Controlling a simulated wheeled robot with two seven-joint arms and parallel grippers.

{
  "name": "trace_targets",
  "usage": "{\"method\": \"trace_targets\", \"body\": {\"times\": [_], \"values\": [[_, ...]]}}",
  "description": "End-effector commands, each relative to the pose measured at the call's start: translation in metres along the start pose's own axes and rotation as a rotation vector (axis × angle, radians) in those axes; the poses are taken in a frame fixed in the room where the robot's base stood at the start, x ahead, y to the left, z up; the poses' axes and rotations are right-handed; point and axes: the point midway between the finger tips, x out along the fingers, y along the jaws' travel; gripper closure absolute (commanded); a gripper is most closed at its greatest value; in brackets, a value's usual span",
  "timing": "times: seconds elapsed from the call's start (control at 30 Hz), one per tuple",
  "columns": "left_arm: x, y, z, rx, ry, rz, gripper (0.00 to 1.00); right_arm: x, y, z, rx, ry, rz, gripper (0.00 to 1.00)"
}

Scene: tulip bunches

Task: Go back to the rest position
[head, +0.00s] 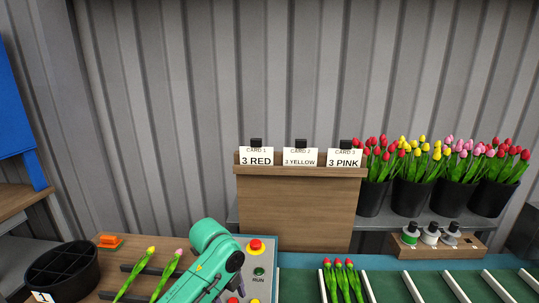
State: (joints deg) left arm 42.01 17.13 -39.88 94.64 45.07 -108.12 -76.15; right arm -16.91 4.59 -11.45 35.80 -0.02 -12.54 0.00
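A teal arm link of mine (205,262) bends up into the bottom middle of the head view, in front of a control panel. Three red tulips (338,266) lie side by side on the green conveyor (388,288). A yellow tulip (136,273) and a pink tulip (168,272) lie on dark rests on the wooden table at the lower left.
A black divided bucket (62,270) stands at the lower left, beside an orange block (109,240). The control panel (262,272) has a red button. A wooden stand (295,210) holds three cards. Black tulip buckets (412,198) and spools (430,236) are at right.

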Motion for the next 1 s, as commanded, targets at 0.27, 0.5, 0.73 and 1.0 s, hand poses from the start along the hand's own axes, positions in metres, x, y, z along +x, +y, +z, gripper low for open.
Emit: {"method": "trace_targets", "body": {"times": [0.27, 0.5, 0.73, 1.0], "values": [[0.053, 0.051, -0.031, -0.562, 0.108, -0.115, 0.26, 0.0, -0.001, 0.007, 0.0, -0.012, -0.001, 1.0], [0.07, 0.129, -0.019, -1.225, 0.133, -0.204, 0.26, 0.0, 0.0, 0.007, 0.0, -0.012, -0.001, 1.0], [0.067, 0.195, 0.0, -1.641, 0.081, -0.266, 0.26, 0.0, -0.001, 0.007, 0.0, -0.013, -0.001, 1.0], [0.075, 0.248, 0.021, -1.935, -0.005, -0.326, 0.26, 0.001, 0.0, 0.006, 0.0, -0.01, 0.0, 1.0]]}}
